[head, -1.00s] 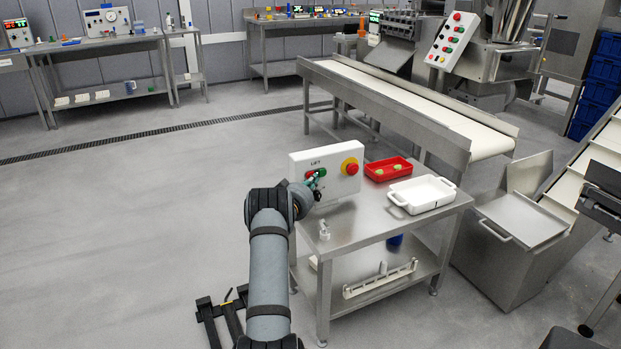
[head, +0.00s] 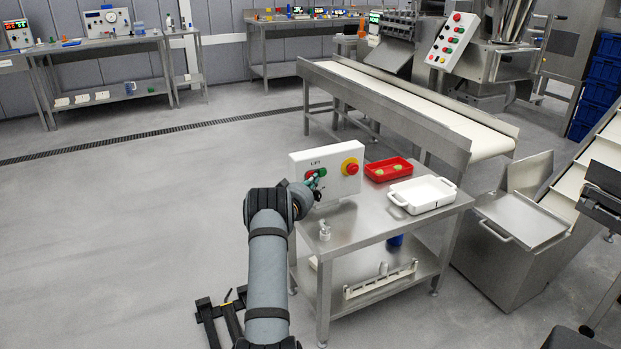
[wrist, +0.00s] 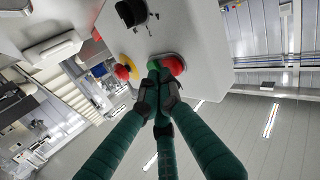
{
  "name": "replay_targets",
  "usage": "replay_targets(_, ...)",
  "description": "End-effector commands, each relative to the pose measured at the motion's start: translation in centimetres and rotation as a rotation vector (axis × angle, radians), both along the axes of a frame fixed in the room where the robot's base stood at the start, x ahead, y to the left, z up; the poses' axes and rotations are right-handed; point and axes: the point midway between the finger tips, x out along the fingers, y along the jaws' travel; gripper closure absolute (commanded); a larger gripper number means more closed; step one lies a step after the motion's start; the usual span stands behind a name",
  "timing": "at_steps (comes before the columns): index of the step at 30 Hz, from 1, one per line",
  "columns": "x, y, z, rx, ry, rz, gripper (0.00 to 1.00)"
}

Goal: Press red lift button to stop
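A white lift control box (head: 328,187) stands on the steel table. It carries a red button (head: 310,174), a green button (head: 321,172) and a large red mushroom knob on a yellow base (head: 350,166). My gripper (head: 317,184) is in front of the left half of the box. In the wrist view its green fingers (wrist: 160,69) are drawn together, with nothing seen between them. The fingertips are at the green button (wrist: 153,63), partly covering it, right beside the red button (wrist: 174,64). I cannot tell whether they touch either button.
On the steel table (head: 345,232) are a red tray (head: 388,176) with small green pieces, a white dish (head: 421,208) and a small bottle (head: 324,231). A conveyor (head: 400,100) runs behind. The floor left of my arm is clear.

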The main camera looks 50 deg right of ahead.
Motion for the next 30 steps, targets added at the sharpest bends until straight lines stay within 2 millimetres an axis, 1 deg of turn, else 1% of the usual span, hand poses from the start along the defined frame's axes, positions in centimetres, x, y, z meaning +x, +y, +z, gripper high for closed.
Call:
replay_targets(4, -0.7, 0.3, -0.1, 0.001, 0.001, 0.0, 1.0)
replay_targets(16, -1.1, 0.5, -0.1, 0.001, 0.002, -0.002, 1.0)
replay_targets(30, -4.9, 2.3, -0.2, 0.001, 0.002, -0.001, 1.0)
